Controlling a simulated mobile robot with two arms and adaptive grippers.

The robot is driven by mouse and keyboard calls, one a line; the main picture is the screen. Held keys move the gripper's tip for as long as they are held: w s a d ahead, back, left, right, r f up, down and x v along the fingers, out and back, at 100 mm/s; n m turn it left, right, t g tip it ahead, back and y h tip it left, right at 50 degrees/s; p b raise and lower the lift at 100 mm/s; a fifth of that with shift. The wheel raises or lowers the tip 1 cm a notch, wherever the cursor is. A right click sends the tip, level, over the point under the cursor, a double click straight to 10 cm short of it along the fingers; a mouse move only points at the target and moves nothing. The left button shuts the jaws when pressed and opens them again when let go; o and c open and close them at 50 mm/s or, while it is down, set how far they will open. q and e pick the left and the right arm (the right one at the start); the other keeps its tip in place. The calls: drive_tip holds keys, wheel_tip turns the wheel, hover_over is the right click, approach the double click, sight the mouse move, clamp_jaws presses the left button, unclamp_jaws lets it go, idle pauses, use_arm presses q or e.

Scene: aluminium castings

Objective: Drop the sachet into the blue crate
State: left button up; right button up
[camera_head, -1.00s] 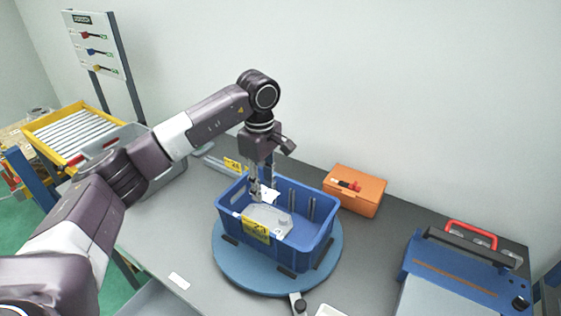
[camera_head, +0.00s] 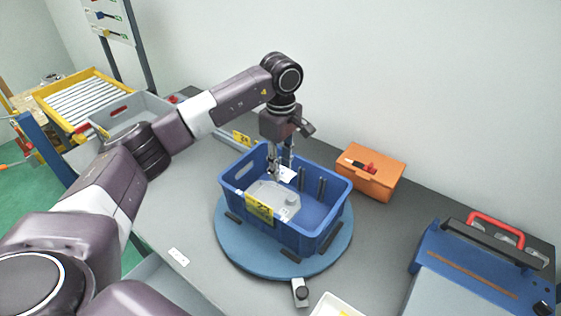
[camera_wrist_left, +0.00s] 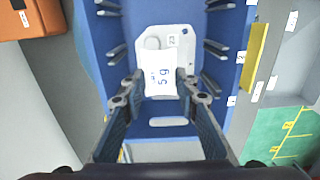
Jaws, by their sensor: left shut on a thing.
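The blue crate (camera_head: 322,232) stands on a round blue turntable (camera_head: 237,258), with a yellow label on its near wall. A light grey casting (camera_head: 268,197) lies inside it; it also shows in the left wrist view (camera_wrist_left: 174,43). My left gripper (camera_head: 273,178) points down into the crate near its back left. The sachet also shows as a small white patch in the head view (camera_head: 287,174). The sachet covers part of the casting below. My right gripper is out of view.
An orange box (camera_head: 368,177) stands behind and right of the crate. A blue case-like device with a red handle (camera_head: 480,262) is at the right. A grey bin (camera_head: 143,108) and a yellow-framed roller rack (camera_head: 92,92) are at the left.

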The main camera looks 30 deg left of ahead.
sight(280, 170)
use_arm(q)
drive_tip(key=shift+s, duration=0.2)
drive_tip(key=o, duration=0.7)
drive_tip(key=shift+c, duration=0.2)
drive_tip(key=shift+o, duration=1.8)
drive_tip(key=shift+r, duration=0.1)
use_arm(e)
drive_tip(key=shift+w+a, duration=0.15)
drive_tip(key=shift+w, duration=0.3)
use_arm(q)
wheel_tip(280, 170, up, 12)
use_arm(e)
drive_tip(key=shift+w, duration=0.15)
use_arm(q)
drive_tip(key=shift+w, duration=0.1)
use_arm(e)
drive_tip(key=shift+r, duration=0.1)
